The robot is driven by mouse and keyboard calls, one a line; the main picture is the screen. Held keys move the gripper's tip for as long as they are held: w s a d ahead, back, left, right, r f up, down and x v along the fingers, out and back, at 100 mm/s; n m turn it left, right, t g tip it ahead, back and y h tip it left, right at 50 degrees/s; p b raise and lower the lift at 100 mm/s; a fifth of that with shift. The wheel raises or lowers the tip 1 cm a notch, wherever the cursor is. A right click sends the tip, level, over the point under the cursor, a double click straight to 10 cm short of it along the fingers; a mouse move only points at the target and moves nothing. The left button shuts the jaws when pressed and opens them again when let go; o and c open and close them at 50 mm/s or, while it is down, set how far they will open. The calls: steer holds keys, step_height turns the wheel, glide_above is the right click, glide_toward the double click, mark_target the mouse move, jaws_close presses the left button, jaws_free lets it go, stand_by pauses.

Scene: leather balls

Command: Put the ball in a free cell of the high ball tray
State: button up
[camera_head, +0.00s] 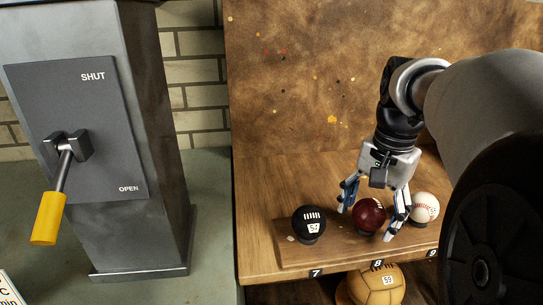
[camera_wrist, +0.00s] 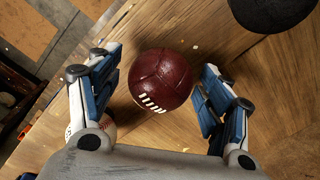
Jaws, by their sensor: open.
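The dark red leather ball (camera_head: 369,215) with white stitching appears to sit at the middle place of the wooden ball tray (camera_head: 290,254), above number 8. It also shows in the wrist view (camera_wrist: 162,78). My gripper (camera_head: 364,222) is open, pointing down, with one finger on each side of the red ball. The fingers partly hide the baseball in the wrist view.
A tan ball (camera_head: 378,285) sits below the shelf edge. A brown mottled panel (camera_head: 300,70) stands behind the tray. At left is a grey post (camera_head: 165,150) with a yellow-handled lever (camera_head: 48,218), handle down towards OPEN. The wooden surface behind the tray is clear.

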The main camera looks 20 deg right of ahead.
mark_target(376, 204)
steer(key=r, duration=0.8)
steer(key=r+p, duration=0.1)
steer(key=r, duration=0.3)
steer(key=shift+s+d, duration=0.15)
steer(key=shift+s, duration=0.2)
steer(key=shift+f, duration=0.1)
